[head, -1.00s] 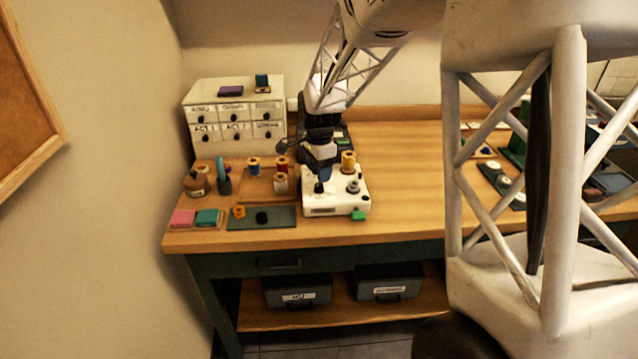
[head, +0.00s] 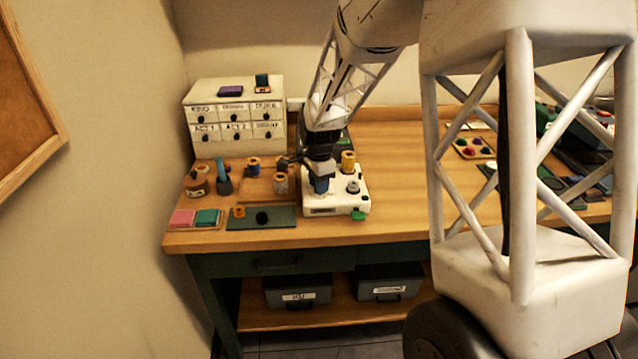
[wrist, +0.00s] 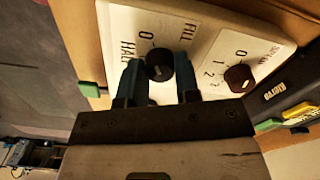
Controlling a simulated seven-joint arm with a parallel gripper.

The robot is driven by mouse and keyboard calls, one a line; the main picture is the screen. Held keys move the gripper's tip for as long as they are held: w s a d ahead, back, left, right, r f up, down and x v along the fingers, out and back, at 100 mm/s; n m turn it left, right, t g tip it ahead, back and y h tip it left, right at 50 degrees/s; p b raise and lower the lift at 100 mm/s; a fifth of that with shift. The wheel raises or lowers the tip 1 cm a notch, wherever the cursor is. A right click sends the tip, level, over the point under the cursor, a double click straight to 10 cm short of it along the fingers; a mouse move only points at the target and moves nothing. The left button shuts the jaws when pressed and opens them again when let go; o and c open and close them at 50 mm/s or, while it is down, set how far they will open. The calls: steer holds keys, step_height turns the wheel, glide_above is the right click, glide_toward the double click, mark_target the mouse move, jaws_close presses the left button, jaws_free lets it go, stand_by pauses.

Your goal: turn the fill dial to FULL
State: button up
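The white machine (head: 335,208) stands on the table's front half. In the wrist view its panel (wrist: 207,30) carries a black fill dial (wrist: 158,66) beside the words FILL, 0 and HALF. No FULL mark shows; part of the panel is hidden behind my gripper. My gripper (wrist: 159,62) is open, with one blue finger on each side of the fill dial. I cannot tell whether either finger touches it. The dial's pointer direction is unclear. In the head view my gripper (head: 320,187) is low over the machine's left part and hides the dial.
A second dark dial (wrist: 238,78) with numbers sits close to the right finger. A yellow spool (head: 347,160) and a grey knob (head: 353,187) stand on the machine. A green tray (head: 285,217) lies left of it. Clear table (head: 400,190) lies to the right.

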steer(key=c, duration=0.4)
steer(key=shift+o, duration=0.2)
steer(key=shift+n, duration=0.5)
steer(key=n, duration=1)
steer(key=shift+n, duration=0.3)
steer(key=n, duration=1.2)
steer(key=shift+n, duration=0.3)
